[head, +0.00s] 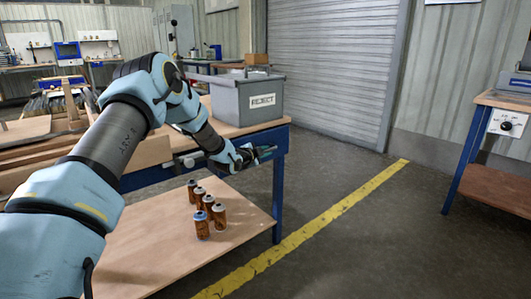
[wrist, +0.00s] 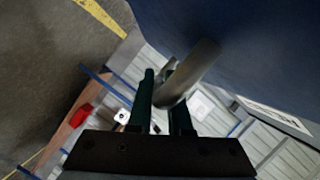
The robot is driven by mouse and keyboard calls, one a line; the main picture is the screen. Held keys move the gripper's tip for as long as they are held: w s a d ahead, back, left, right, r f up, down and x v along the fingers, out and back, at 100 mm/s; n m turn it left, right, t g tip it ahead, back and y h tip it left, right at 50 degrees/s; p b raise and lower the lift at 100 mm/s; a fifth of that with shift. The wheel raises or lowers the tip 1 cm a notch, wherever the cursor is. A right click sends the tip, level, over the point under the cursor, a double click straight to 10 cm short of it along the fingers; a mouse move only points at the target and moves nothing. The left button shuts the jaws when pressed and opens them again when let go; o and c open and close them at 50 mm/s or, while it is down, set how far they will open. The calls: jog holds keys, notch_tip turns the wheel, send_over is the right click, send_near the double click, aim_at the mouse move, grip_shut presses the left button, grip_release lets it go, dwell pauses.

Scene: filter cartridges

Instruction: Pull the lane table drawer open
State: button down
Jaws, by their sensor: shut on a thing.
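The lane table (head: 283,128) has a wooden top and a blue frame, and stands in the middle of the head view. In the wrist view, a curved grey metal drawer handle (wrist: 187,75) stands out from a dark blue front (wrist: 262,40). My gripper (head: 266,152) is at the table's front, below the top's edge. Its two dark fingers also show in the wrist view (wrist: 163,95), closed on the handle with the bar between them. My arm hides much of the table front. I cannot tell how far the drawer is open.
A grey REJECT bin (head: 245,98) stands on the table top. Several brown cartridges (head: 202,226) stand on the lower wooden shelf (head: 150,255), below my gripper. A yellow floor line (head: 310,228) crosses clear floor to the right. Another bench (head: 500,195) stands at the far right.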

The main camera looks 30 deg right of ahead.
jog(key=s+d+b, duration=0.2)
jog(key=s, duration=0.8)
jog(key=s+d+b, duration=0.1)
jog(key=s+d, duration=0.1)
jog(key=s, duration=0.9)
jog(key=shift+b, duration=0.4)
jog(key=c, duration=0.8)
grip_release()
jog(key=shift+c, duration=0.2)
jog(key=v, duration=1)
jog(key=shift+s+a+p, duration=0.2)
jog(key=shift+a+p, duration=0.1)
jog(key=shift+a, duration=0.05)
